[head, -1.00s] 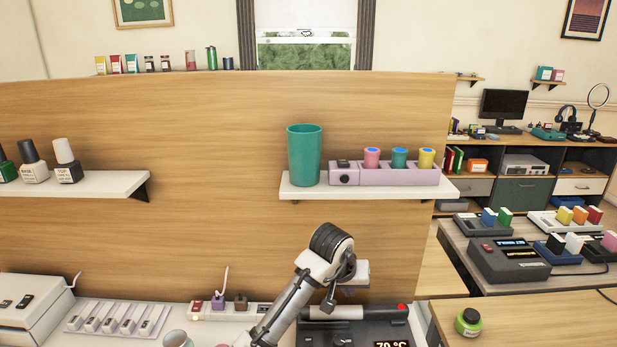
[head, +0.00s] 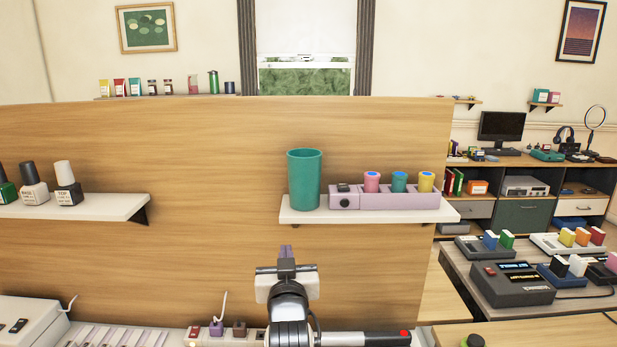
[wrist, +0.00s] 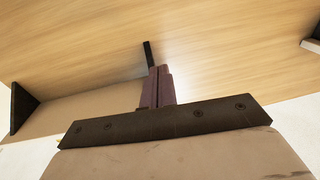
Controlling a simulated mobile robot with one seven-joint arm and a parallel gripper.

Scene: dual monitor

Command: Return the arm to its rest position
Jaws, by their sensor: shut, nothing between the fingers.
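My gripper (head: 286,252) is in front of the wood panel (head: 200,255), below and left of the right shelf. It points up and away, with its fingers together and nothing between them. In the wrist view my gripper (wrist: 158,70) also shows its two purplish fingers pressed together, empty, with the wood panel (wrist: 215,60) beyond them. My arm rises from the bottom of the head view, over the bench.
The right shelf (head: 300,216) holds a teal cup (head: 304,180) and a pink rack (head: 400,200) with several coloured caps. The left shelf (head: 110,207) holds polish bottles. A power strip (head: 253,334) and a black device (head: 375,338) flank my arm. Air between the shelves is clear.

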